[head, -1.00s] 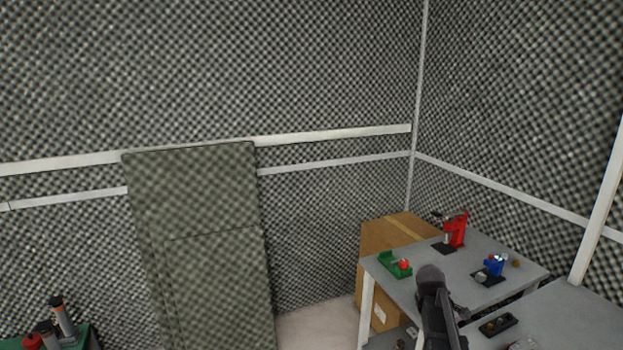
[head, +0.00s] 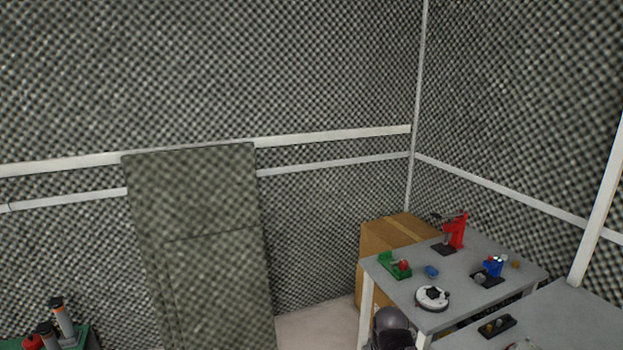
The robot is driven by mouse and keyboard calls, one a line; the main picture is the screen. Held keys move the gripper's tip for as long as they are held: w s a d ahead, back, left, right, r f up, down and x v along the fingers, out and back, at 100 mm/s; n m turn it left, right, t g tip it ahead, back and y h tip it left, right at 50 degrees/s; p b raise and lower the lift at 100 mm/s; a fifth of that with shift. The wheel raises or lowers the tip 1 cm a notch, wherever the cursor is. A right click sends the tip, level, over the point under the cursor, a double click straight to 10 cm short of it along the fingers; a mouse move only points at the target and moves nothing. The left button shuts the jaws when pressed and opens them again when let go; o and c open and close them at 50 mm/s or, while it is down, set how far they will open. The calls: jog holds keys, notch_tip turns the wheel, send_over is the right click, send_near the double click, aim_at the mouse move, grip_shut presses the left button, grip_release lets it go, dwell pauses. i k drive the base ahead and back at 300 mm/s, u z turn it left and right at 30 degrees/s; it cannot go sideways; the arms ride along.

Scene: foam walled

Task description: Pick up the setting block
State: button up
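I cannot tell for sure which thing is the setting block. A small blue block-like piece (head: 431,271) lies on the grey table (head: 400,291) in the head view, between a green tray and a blue device, and may be it. A round white disc-shaped thing with dark marks (head: 432,297) sits near the table's front edge. My gripper's fingers are not in view. A dark rounded part of my arm shows low in front of the table.
The table also bears a green tray with a red piece (head: 396,266), a red stand (head: 455,231) and a blue device on a dark base (head: 490,270). A second grey table (head: 560,322) holds a black tray (head: 497,326). A cardboard box (head: 385,237) stands behind.

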aim_at(480, 278)
jog(key=z, duration=0.25)
jog(key=k, duration=0.8)
jog(key=z, duration=0.55)
jog(key=k, duration=0.55)
jog(key=u, duration=0.25)
jog(key=i, duration=0.6)
jog(key=u, duration=0.45)
jog(key=i, duration=1.15)
jog(key=z, duration=0.35)
